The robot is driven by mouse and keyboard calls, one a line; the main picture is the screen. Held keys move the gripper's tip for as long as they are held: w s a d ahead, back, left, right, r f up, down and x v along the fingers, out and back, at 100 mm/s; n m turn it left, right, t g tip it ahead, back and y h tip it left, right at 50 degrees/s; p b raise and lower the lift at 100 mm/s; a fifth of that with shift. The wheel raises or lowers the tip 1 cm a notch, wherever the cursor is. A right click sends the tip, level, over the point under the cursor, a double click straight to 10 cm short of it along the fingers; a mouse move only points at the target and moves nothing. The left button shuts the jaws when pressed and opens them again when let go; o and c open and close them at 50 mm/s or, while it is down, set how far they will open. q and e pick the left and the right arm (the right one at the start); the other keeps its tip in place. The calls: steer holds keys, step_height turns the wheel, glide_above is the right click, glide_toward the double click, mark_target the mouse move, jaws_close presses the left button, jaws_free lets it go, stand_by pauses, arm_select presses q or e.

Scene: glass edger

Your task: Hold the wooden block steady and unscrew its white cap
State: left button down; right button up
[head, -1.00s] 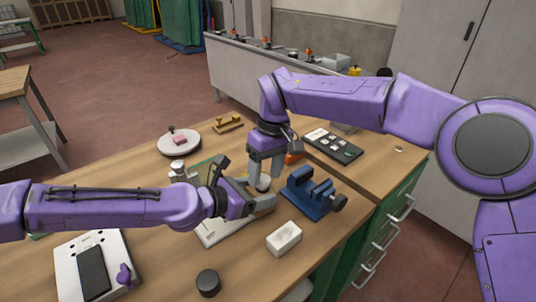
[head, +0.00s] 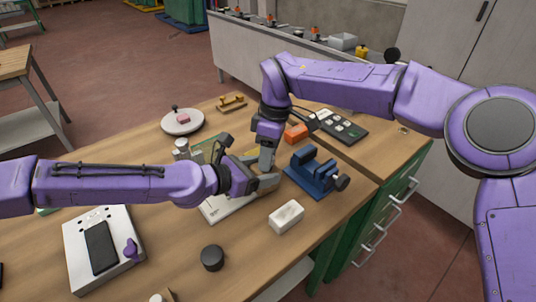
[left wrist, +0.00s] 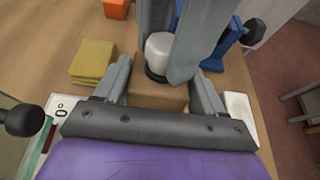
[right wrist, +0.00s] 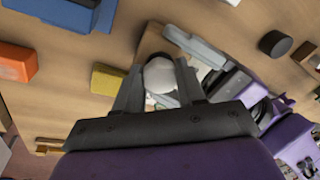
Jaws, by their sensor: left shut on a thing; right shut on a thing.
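The wooden block (left wrist: 157,97) is a light brown piece between the two fingers of my left gripper (left wrist: 161,92), which is shut on it. The white cap (left wrist: 158,52) stands on top of the block, with a dark ring under it. My right gripper (right wrist: 158,80) comes down from above and is shut on the white cap (right wrist: 158,72). In the head view, my left gripper (head: 268,182) and right gripper (head: 265,163) meet near the table's middle. There the fingers hide most of the block and cap.
A blue vise (head: 315,172) stands close on the right, and a white box (head: 287,216) lies in front. Yellow pads (left wrist: 93,60) and an orange block (head: 296,133) lie nearby. A black puck (head: 212,257) and a white panel device (head: 103,249) are at the front left.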

steer(key=n, duration=0.2)
steer(key=shift+w+n, duration=0.15)
steer(key=shift+n, duration=0.15)
steer(key=o, duration=1.1)
steer(key=shift+o, duration=0.3)
steer(key=shift+a, duration=0.1)
